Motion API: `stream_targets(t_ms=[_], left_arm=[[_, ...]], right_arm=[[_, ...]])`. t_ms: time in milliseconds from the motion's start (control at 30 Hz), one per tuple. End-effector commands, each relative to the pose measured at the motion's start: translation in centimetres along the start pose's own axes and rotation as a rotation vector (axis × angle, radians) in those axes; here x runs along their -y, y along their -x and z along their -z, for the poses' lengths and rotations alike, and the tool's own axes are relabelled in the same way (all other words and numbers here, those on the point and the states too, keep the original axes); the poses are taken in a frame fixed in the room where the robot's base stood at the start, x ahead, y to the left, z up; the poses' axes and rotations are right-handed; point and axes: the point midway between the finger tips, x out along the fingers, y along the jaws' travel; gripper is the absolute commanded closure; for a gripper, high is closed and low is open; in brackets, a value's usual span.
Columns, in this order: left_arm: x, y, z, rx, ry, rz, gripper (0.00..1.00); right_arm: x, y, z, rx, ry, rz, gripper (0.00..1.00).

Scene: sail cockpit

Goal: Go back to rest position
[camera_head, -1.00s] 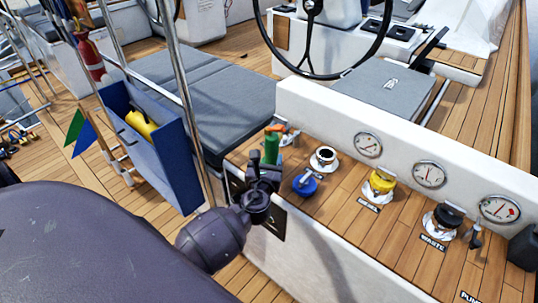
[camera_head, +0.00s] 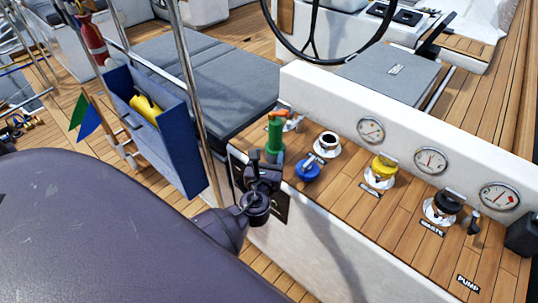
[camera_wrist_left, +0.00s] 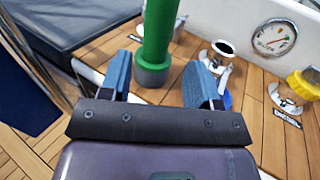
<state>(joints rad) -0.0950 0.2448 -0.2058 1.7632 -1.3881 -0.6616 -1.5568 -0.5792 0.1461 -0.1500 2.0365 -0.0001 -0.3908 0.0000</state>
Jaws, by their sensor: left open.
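My left gripper (camera_head: 265,165) is at the left end of the wooden counter, in front of a green cylinder (camera_head: 275,134) with an orange top and grey base. In the left wrist view, the two blue-padded fingers (camera_wrist_left: 160,75) are apart with nothing gripped. The green cylinder (camera_wrist_left: 157,35) stands upright ahead of the gap between them. I cannot tell how far ahead it is. The gripper hides part of its base in the head view. My right gripper is not in view.
On the counter are an uncapped filler (camera_head: 327,145), a blue cap (camera_head: 308,168), a yellow cap (camera_head: 382,168) and a black cap (camera_head: 445,204). Gauges (camera_head: 431,161) line the white wall behind. A steel post (camera_head: 190,85) and blue bin (camera_head: 150,130) stand left of the gripper.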

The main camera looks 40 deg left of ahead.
Motion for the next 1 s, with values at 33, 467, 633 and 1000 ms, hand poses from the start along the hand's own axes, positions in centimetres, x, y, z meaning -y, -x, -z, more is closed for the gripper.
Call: stream_targets(t_ms=[33, 467, 633, 1000], left_arm=[[0.0, 0.0, 0.0, 0.0, 0.0, 0.0, 0.44], [0.0, 0.0, 0.0, 0.0, 0.001, 0.0, 0.44], [0.1, 0.0, 0.0, -0.001, 0.091, 0.006, 0.44], [2.3, 0.7, 1.4, -0.231, 1.075, 0.034, 0.44]], right_arm=[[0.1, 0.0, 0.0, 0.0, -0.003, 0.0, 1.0], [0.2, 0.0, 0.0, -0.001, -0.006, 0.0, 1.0], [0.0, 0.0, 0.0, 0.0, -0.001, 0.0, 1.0], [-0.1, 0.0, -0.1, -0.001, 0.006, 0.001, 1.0]])
